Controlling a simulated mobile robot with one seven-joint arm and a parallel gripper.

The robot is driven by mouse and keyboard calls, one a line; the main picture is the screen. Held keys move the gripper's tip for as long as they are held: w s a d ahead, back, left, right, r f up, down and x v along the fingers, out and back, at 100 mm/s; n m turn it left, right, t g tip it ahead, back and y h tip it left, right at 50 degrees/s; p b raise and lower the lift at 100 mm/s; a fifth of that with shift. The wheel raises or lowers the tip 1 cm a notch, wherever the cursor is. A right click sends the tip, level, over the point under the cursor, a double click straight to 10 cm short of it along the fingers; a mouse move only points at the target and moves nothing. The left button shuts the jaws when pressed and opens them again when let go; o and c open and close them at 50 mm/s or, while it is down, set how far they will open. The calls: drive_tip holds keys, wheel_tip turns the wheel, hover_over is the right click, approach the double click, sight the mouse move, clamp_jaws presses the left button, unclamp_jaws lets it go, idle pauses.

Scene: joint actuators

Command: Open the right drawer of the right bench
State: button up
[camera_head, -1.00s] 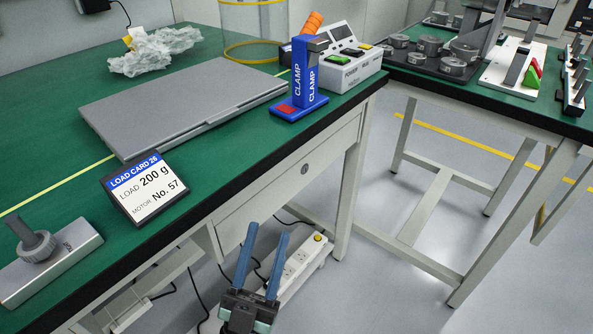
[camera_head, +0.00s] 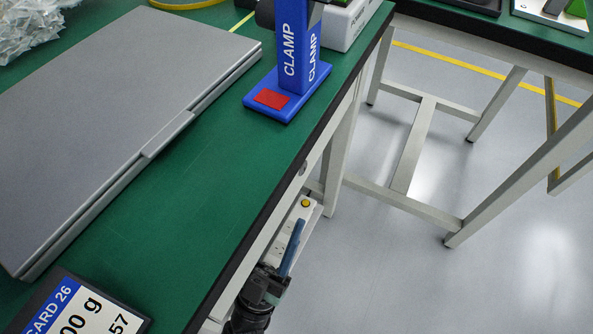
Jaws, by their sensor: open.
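The near green-topped bench (camera_head: 215,185) has a pale drawer front (camera_head: 318,150) under its dark front edge, seen at a steep angle. A small round lock (camera_head: 303,168) shows on the drawer front, and most of the front is hidden by the bench top. The drawer looks shut. My gripper (camera_head: 291,247) is low beside the bench, just outside the drawer front. One blue finger shows clearly, pointing up; the other is hidden or overlapped. It is open and holds nothing visible. Whether it touches the drawer cannot be told.
A closed grey laptop (camera_head: 110,110), a blue clamp stand (camera_head: 290,70) and a load card (camera_head: 75,310) lie on the bench. A white power strip (camera_head: 305,212) is below. Another bench (camera_head: 480,35) stands at the back right. The floor (camera_head: 400,280) at right is clear.

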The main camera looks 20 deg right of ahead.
sight(298, 182)
drive_tip(key=x, duration=0.8)
drive_tip(key=shift+c, duration=0.2)
clamp_jaws()
idle(1.1)
